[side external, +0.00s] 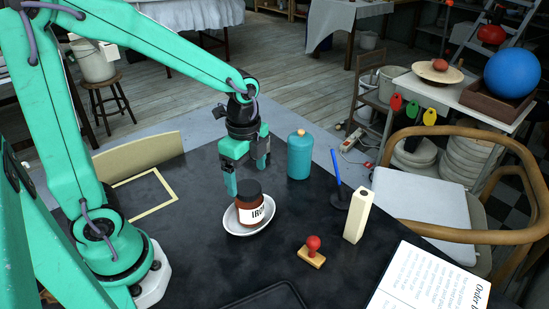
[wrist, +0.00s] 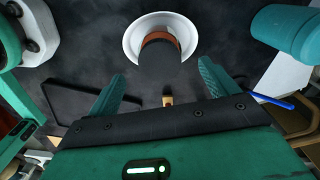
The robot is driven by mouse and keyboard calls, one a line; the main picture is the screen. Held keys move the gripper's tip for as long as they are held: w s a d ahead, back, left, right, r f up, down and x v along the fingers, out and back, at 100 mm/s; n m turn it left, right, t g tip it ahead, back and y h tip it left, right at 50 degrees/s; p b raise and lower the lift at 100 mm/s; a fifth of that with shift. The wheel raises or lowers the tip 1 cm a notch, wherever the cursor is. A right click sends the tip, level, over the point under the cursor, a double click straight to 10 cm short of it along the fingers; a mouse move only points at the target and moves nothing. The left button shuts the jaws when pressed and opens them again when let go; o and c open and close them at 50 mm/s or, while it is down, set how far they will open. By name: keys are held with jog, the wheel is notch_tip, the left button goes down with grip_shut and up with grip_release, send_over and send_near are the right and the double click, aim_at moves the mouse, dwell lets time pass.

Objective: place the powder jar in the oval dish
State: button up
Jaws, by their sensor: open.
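The powder jar (side external: 250,203), brown with a black lid and a white label, stands upright in the white oval dish (side external: 238,228). In the wrist view the jar (wrist: 160,58) shows its dark lid inside the dish's white rim (wrist: 131,40). My gripper (side external: 248,180) is open and empty, with its fingers just above and behind the jar in the side view. In the wrist view my gripper's two fingers (wrist: 160,85) are spread apart, and the jar is beyond them, not between them.
A teal bottle (side external: 299,155) stands behind the dish to the right. A blue pen in a holder (side external: 339,195), a cream block (side external: 358,213) and a red-knobbed stamp (side external: 312,252) are to the right. A dark tray (side external: 268,300) lies at the front.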

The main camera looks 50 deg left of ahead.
notch_tip(320, 180, up, 5)
jog(key=shift+r, duration=0.2)
dwell(0.7)
jog(key=s+a+r+n+t, duration=0.2)
jog(key=s+r+n+t, duration=0.3)
jog(key=n, duration=0.9)
jog(key=s+r, duration=0.1)
jog(key=s, duration=0.2)
jog(key=shift+t, duration=0.3)
